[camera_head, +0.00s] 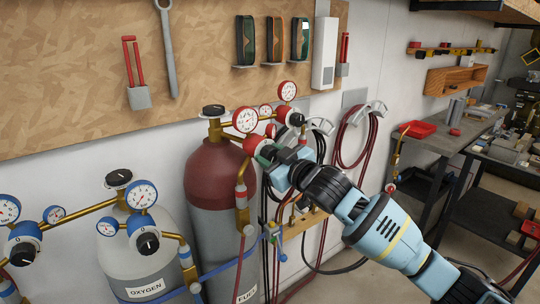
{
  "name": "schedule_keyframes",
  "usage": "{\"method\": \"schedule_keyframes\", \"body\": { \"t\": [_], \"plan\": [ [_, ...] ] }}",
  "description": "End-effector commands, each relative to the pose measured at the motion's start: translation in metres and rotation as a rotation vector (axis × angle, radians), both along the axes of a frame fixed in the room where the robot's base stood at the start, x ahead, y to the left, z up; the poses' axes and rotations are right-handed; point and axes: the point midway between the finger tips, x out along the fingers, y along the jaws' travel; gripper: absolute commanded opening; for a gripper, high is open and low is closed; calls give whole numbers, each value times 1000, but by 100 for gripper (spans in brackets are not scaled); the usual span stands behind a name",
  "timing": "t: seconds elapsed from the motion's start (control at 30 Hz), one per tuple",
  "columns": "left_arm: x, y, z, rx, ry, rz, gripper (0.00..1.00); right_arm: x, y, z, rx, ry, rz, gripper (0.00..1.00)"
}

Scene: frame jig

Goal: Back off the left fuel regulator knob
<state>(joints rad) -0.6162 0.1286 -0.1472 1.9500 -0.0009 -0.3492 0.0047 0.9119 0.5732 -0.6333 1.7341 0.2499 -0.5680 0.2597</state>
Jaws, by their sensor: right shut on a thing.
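The left fuel regulator (252,143) has a red body and a red-rimmed gauge (246,120), and sits beside the top of the dark red fuel cylinder (208,170). My right gripper (267,155) reaches in from the lower right and is shut at the front of this regulator, on its knob. The jaws hide most or all of the knob, so its turn position cannot be seen. My left gripper is not in view.
A second red regulator with a black knob (297,119) is close behind my gripper. A grey oxygen cylinder (140,255) with blue gauges stands at left. Hoses hang on the wall hook (372,110). A workbench (450,140) stands at right.

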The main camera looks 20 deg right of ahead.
Motion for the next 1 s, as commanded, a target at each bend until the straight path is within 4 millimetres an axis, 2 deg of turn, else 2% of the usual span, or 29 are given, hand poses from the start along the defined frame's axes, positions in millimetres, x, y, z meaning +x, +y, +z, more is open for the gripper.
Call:
{"method": "schedule_keyframes", "body": {
  "t": [1.0],
  "plan": [
    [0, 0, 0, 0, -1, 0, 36, 0, -2, 2, -910, -330, -1, 15]
  ]
}}
